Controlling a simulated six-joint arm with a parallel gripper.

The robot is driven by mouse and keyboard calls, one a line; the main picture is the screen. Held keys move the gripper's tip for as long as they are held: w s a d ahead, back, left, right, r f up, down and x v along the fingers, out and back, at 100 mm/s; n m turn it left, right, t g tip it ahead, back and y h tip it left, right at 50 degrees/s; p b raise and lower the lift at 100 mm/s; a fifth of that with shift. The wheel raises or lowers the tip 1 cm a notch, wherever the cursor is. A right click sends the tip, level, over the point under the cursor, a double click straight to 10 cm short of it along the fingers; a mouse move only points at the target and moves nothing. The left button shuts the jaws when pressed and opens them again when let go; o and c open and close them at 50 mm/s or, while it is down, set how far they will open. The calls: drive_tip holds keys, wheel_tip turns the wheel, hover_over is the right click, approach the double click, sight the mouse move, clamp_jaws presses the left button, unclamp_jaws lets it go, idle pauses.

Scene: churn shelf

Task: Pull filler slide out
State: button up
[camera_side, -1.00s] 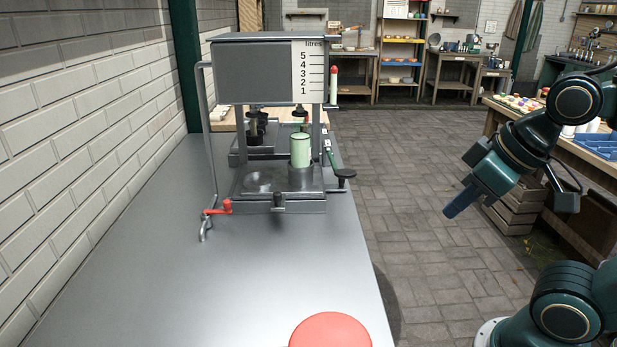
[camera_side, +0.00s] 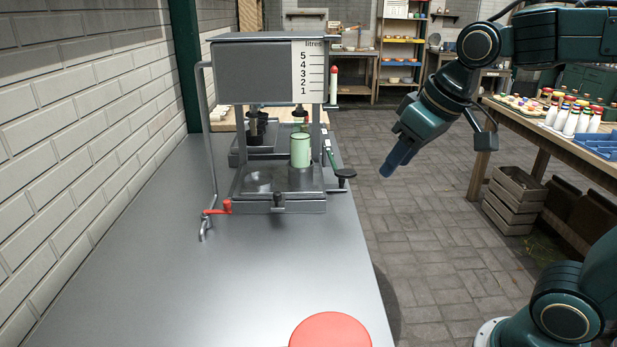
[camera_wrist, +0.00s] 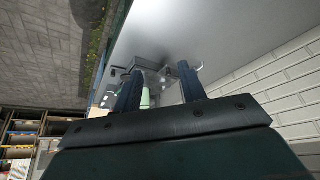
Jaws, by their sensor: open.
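The filler (camera_side: 252,72), a grey machine with a litre scale, stands on the metal bench. Its slide (camera_side: 262,182) is a low grey tray at the base with a dark knob (camera_side: 278,200) at the front. A pale green cup (camera_side: 300,150) stands upright at the slide's right side. It also shows in the wrist view (camera_wrist: 146,97), partly hidden by a finger. My gripper (camera_side: 386,172) is to the right of the filler, above the floor beyond the bench edge, touching nothing. In the wrist view its two blue fingers (camera_wrist: 160,80) are apart with nothing held.
The bench (camera_side: 230,285) is clear in front of the filler. A red lever (camera_side: 218,208) sticks out at the filler's front left, and a red disc (camera_side: 330,331) is at the near edge. A brick wall (camera_side: 85,110) bounds the left. A crate (camera_side: 515,199) stands on the floor.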

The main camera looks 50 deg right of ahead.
drive_tip(key=w, duration=1.3)
approach(277, 193)
drive_tip(key=v, duration=0.6)
drive_tip(key=shift+w+f+g, duration=0.25)
drive_tip(key=shift+w+g, duration=0.05)
drive_tip(key=shift+w, duration=0.25)
drive_tip(key=shift+f, duration=0.1)
drive_tip(key=x, duration=1.3)
drive_tip(key=shift+f, duration=0.25)
clamp_jaws()
